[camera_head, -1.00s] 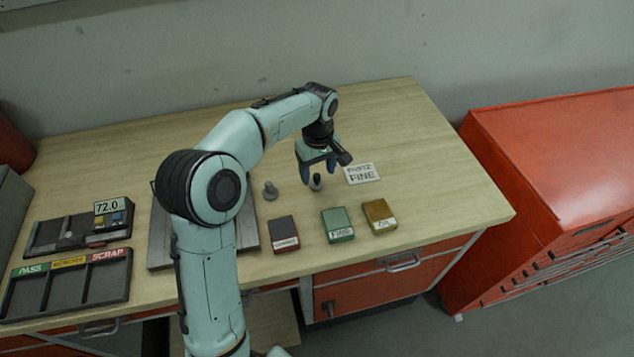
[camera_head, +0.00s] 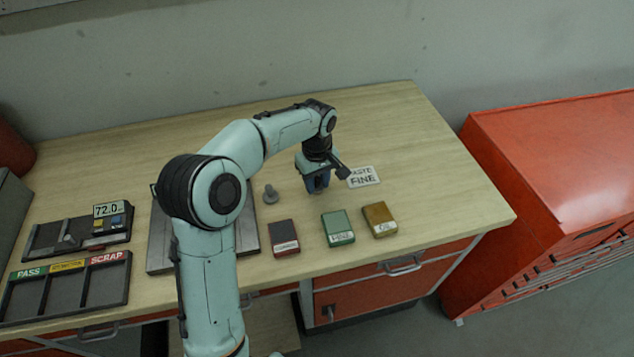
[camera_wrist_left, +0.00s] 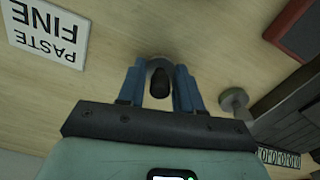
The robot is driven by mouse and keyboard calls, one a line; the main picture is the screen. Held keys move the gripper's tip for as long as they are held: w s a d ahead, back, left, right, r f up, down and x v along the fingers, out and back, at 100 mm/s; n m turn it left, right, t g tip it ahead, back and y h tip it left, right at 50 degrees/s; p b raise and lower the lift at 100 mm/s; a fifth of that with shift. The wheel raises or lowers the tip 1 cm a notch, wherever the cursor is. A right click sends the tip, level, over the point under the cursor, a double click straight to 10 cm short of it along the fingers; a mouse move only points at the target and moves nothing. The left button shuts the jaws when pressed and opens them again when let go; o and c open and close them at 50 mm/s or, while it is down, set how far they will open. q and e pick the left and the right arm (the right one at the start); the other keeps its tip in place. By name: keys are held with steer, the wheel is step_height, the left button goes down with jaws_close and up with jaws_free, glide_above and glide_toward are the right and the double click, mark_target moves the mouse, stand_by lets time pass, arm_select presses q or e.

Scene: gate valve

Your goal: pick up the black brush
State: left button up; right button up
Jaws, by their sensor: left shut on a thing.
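The black brush (camera_wrist_left: 160,82) shows in the left wrist view as a dark rounded handle top above a grey base, between the two blue fingers. My left gripper (camera_head: 318,186) is shut on it at the table top, left of the "PASTE FINE" card. In the left wrist view the gripper (camera_wrist_left: 160,88) has one finger on each side of the brush. In the head view the fingers hide most of the brush. My right gripper is not in view.
A grey knobbed piece (camera_head: 270,194) stands just left of the gripper. The "PASTE FINE" card (camera_head: 363,176) lies to its right. Red (camera_head: 284,238), green (camera_head: 338,227) and yellow-brown (camera_head: 380,219) blocks lie toward the front edge. The table behind is clear.

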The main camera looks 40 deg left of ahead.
mark_target(317, 178)
arm_select(q)
step_height(317, 178, up, 20)
steer(key=p, duration=0.3)
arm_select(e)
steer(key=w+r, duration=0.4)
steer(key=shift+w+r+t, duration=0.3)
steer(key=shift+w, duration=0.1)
arm_select(q)
steer(key=o, duration=0.4)
steer(key=c, duration=0.3)
